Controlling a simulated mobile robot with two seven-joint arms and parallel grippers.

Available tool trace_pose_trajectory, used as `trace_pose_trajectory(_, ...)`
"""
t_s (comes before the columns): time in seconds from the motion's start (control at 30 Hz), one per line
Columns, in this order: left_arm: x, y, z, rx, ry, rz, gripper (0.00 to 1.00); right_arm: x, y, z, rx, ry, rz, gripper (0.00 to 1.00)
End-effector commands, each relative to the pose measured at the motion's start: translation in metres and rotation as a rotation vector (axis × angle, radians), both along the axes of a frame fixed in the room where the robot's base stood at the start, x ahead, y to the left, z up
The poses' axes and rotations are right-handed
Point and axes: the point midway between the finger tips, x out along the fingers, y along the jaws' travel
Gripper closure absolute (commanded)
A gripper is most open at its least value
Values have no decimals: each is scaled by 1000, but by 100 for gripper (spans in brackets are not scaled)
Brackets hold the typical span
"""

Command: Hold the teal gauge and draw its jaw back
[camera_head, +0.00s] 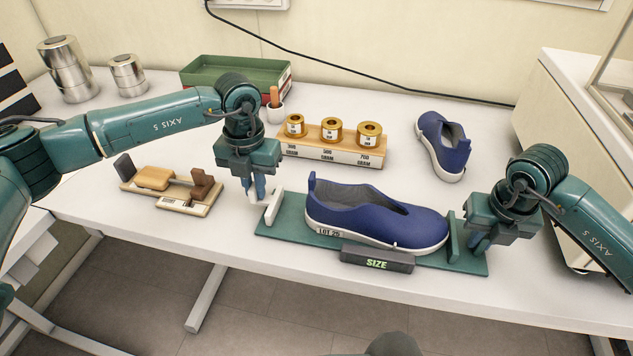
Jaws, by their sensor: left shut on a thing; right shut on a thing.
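The teal gauge (292,232) lies near the table's front edge. A blue shoe (365,208) with a white sole and a "LOT 25" label rests on it. The gauge's pale jaw (273,207) stands at its left end, a little apart from the shoe. A teal upright plate (453,238) stands at its right end, close to the shoe. My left gripper (258,199) points down at the left end and is shut on the pale jaw. My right gripper (474,245) is shut on the gauge's right end; its fingers are mostly hidden.
A dark "SIZE" block (377,259) sits at the gauge's front. Behind stand brass weights on a wooden block (332,150), another blue shoe (443,146) and a green tray (235,72). A wooden fixture (168,187) lies left. Bare table lies between fixture and gauge.

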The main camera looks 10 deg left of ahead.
Motion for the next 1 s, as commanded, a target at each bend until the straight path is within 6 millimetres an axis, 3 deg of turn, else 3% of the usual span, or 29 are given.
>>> trace_pose_trajectory(0.17, 1, 5, 0, 10, 0, 6, 100, 1, -5, 0, -9, 0, -7, 100)
trace_pose_trajectory(0.2, 1, 5, 0, 10, 0, 7, 86, 1, -5, 0, -9, 0, -7, 100)
trace_pose_trajectory(0.47, 1, 4, 0, 9, 0, 6, 65, 1, -5, 0, -9, 0, -8, 100)
trace_pose_trajectory(0.77, 1, 2, 4, 5, -1, 4, 65, 1, -3, 0, -6, 0, -6, 100)
trace_pose_trajectory(1.0, 2, 2, 43, 4, -5, 4, 65, 0, -2, 0, -4, 0, -4, 100)
